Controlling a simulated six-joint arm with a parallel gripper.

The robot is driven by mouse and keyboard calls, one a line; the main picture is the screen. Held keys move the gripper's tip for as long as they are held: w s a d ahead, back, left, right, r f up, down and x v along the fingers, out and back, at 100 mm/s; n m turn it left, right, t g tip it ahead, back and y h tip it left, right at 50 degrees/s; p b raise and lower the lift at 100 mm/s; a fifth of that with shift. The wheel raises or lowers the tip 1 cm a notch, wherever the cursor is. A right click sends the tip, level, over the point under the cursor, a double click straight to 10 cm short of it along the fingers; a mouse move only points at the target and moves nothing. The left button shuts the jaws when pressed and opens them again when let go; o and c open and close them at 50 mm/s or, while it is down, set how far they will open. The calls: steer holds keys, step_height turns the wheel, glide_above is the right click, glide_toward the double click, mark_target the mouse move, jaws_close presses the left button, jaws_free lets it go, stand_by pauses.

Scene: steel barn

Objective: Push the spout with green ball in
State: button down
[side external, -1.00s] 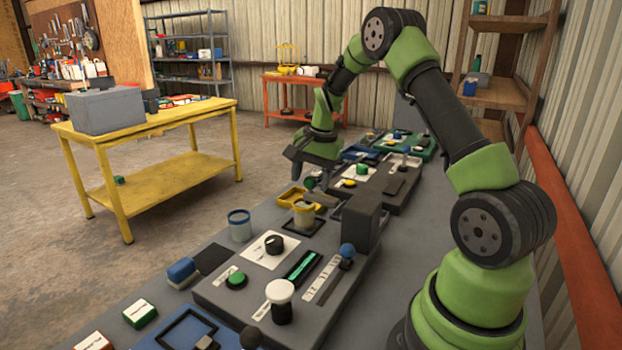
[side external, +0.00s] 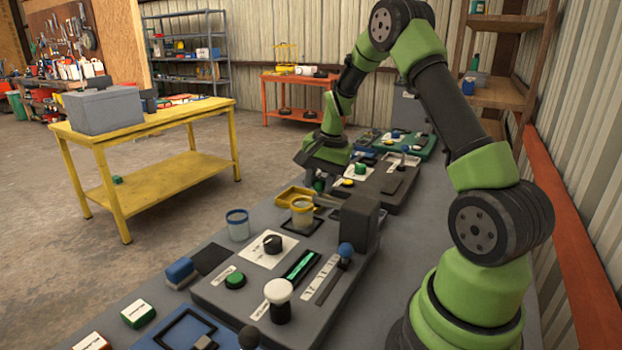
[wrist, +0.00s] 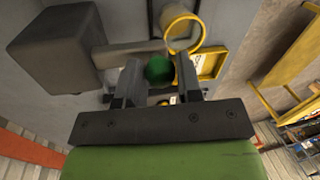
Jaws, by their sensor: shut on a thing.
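The green ball (wrist: 160,69) sits between the two fingers of my gripper (wrist: 158,64) in the wrist view, which is shut on it. The grey spout (wrist: 125,51) runs from a dark box (wrist: 60,50) towards a yellow-rimmed cup (wrist: 196,36); its end is near the rim. In the side external view the spout (side external: 329,200) reaches left from the box (side external: 360,222), beside the cup (side external: 302,213). How the ball joins the spout cannot be told.
A yellow tray (side external: 292,198) lies behind the cup, close to my gripper. The grey panel in front carries a black knob (side external: 272,244), a white-topped knob (side external: 279,294) and a blue-balled lever (side external: 346,251). A blue-rimmed cup (side external: 238,225) stands to the left.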

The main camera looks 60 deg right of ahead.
steer(key=shift+s, duration=0.4)
steer(key=c, duration=0.8)
jaws_free()
steer(key=r, duration=0.3)
steer(key=s+r, duration=0.1)
steer(key=r, duration=0.2)
steer(key=s+r, duration=0.1)
steer(key=r, duration=0.3)
steer(key=shift+d, duration=0.2)
steer(key=shift+f, duration=0.1)
